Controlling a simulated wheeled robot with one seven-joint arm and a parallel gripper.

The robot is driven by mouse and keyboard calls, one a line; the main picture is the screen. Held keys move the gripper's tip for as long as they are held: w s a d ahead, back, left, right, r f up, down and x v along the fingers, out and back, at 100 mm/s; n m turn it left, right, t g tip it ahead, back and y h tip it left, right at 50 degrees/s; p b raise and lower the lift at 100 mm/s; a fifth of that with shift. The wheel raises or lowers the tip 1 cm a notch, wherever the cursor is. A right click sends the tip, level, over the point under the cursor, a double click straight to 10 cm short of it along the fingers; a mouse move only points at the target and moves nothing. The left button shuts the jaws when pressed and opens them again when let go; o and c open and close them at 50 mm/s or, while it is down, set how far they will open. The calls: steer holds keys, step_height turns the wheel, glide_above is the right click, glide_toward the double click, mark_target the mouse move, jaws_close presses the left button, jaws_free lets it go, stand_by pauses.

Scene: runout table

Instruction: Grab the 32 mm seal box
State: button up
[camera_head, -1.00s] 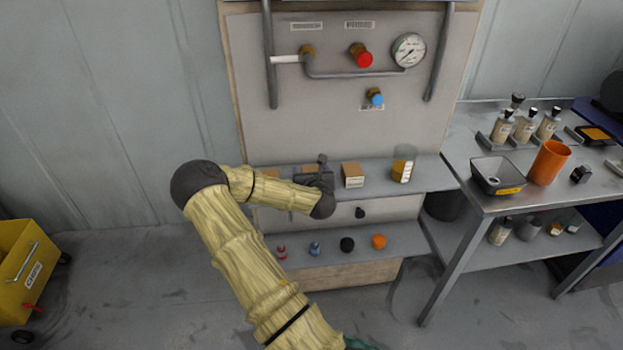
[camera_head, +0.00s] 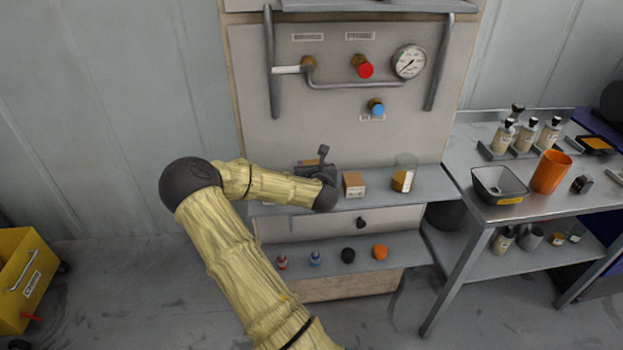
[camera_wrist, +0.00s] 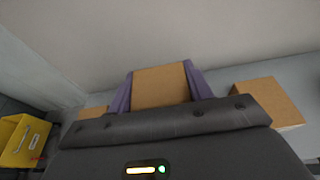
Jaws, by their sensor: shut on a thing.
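In the wrist view a plain brown cardboard box (camera_wrist: 160,88) sits between the two purple fingers of my gripper (camera_wrist: 158,78), which is shut on it. In the head view my gripper (camera_head: 316,168) is above the upper shelf, and only a small brown part of the held box (camera_head: 310,162) shows behind it. A second brown box with a pale label (camera_head: 353,185) stands on the shelf to the right; it is also in the wrist view (camera_wrist: 268,102). A third box (camera_wrist: 92,113) is low at the left in the wrist view. I cannot read any size on the boxes.
Pipes and a gauge (camera_head: 408,62) are on the panel above. A lower shelf (camera_head: 400,253) holds several small items. A side table (camera_head: 455,150) stands at right.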

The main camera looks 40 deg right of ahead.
mark_target(312, 163)
step_height(312, 163, up, 4)
steer(key=shift+r, duration=0.1)
stand_by(0.6)
